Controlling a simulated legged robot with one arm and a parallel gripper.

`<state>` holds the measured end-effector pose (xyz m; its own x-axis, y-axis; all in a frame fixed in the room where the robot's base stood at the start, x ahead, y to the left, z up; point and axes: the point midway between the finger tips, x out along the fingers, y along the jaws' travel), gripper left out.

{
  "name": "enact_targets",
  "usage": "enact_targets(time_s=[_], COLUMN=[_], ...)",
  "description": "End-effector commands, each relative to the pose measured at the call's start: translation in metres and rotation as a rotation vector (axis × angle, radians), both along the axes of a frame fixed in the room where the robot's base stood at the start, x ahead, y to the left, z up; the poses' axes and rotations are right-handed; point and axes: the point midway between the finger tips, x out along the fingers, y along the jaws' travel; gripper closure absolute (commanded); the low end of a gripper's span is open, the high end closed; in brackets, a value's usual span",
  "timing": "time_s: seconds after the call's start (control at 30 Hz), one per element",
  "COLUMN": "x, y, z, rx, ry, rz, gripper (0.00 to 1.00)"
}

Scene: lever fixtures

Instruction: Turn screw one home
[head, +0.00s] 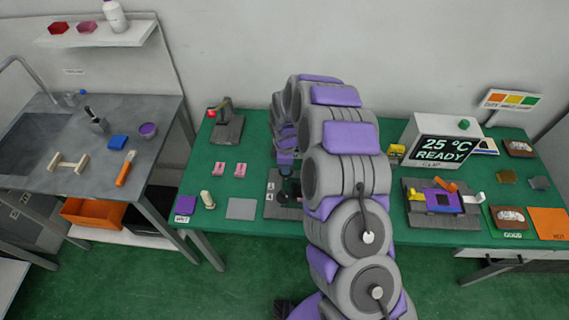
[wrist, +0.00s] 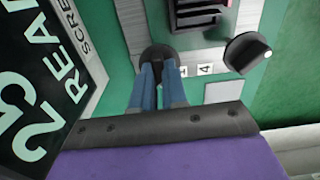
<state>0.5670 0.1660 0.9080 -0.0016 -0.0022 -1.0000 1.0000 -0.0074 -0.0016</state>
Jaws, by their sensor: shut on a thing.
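My gripper (wrist: 160,80) has two blue fingers, close together on a dark round screw knob (wrist: 158,54) in the wrist view. The fingertips cover part of the knob. A second black knob (wrist: 247,53) with a pale dot stands apart to the right. Small number tags (wrist: 205,69) lie between the knobs; I cannot tell from them which screw is one. The knobs belong to a grey fixture (head: 273,208) on the green table in the head view. My arm hides much of it.
A display reading "25 °C READY" (head: 445,149) stands right of my arm; it looms close at the left in the wrist view (wrist: 38,90). A grey plate (head: 241,208) and pink blocks (head: 240,170) lie left of the fixture. A lever fixture (head: 228,122) stands behind.

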Motion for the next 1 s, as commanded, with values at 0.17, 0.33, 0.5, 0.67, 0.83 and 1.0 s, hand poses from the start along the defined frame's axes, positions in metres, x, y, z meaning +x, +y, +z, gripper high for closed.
enact_targets(time_s=[0.17,0.33,0.5,0.67,0.83,1.0], x=[0.0054,0.0049,0.0041,0.0035,0.0031,0.0029], y=[-0.0015,-0.0015,-0.0017,-0.0019,-0.0021,-0.0019], z=[0.0054,0.0057,0.0055,0.0051,0.0046,0.0041], rx=[0.004,0.004,0.004,0.004,0.006,0.006], ry=[-0.015,-0.015,-0.013,-0.012,-0.011,-0.010], rz=[-0.169,-0.330,-0.491,-0.642,-0.805,-0.967], gripper=[1.00,1.00,1.00,1.00,1.00,1.00])
